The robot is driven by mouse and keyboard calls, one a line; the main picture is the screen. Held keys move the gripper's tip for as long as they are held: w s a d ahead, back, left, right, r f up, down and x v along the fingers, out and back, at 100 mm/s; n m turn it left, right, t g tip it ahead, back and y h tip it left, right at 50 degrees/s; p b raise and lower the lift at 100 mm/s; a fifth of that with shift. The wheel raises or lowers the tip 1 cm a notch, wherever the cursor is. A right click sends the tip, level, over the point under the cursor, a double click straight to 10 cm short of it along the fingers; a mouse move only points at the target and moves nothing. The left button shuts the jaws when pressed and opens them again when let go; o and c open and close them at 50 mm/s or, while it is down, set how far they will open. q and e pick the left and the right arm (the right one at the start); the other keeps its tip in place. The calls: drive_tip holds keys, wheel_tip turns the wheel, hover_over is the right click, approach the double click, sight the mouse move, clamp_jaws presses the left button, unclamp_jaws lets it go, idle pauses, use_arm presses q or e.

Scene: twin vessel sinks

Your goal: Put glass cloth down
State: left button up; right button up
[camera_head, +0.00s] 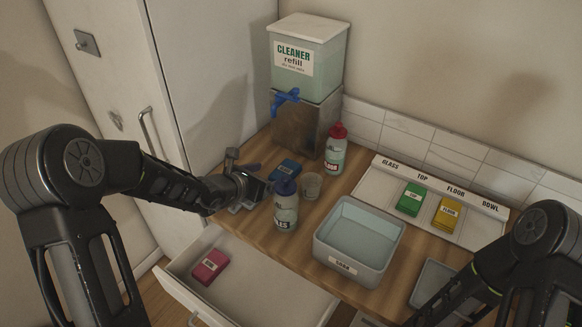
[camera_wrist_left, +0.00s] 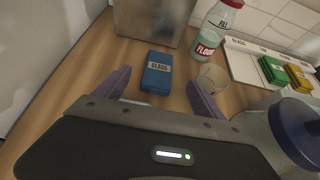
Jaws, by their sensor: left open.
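The blue glass cloth (camera_head: 287,168) lies flat on the wooden counter in front of the cleaner dispenser. In the left wrist view the cloth (camera_wrist_left: 157,72) shows its "GLASS" label and lies just beyond and between my fingertips. My left gripper (camera_head: 252,172) is open, with nothing between its fingers; in the wrist view the two purple fingers (camera_wrist_left: 160,90) stand apart. The labelled rack (camera_head: 380,198) at the back has a bare space under "GLASS". A green cloth (camera_head: 411,199) and a yellow cloth (camera_head: 446,213) lie under other labels. My right gripper is out of view.
A blue-capped bottle (camera_head: 285,208) and a clear cup (camera_head: 311,186) stand close to my left gripper. A red-capped bottle (camera_head: 335,152) stands by the dispenser (camera_head: 304,75). A grey bin (camera_head: 345,265) sits front centre. The open drawer (camera_head: 262,295) holds a pink cloth (camera_head: 210,267).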

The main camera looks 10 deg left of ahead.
sight(285, 170)
use_arm(q)
drive_tip(key=shift+s, duration=0.1)
drive_tip(key=shift+b+x, duration=0.4)
drive_tip(key=shift+x, duration=0.65)
drive_tip(key=shift+f, duration=0.1)
drive_tip(key=b+x, duration=0.1)
drive_tip(key=x, duration=0.4)
drive_tip(key=shift+a+f, duration=0.1)
drive_tip(key=shift+f, duration=0.05)
drive_tip(key=shift+w, duration=0.25)
drive_tip(key=shift+c, duration=0.6)
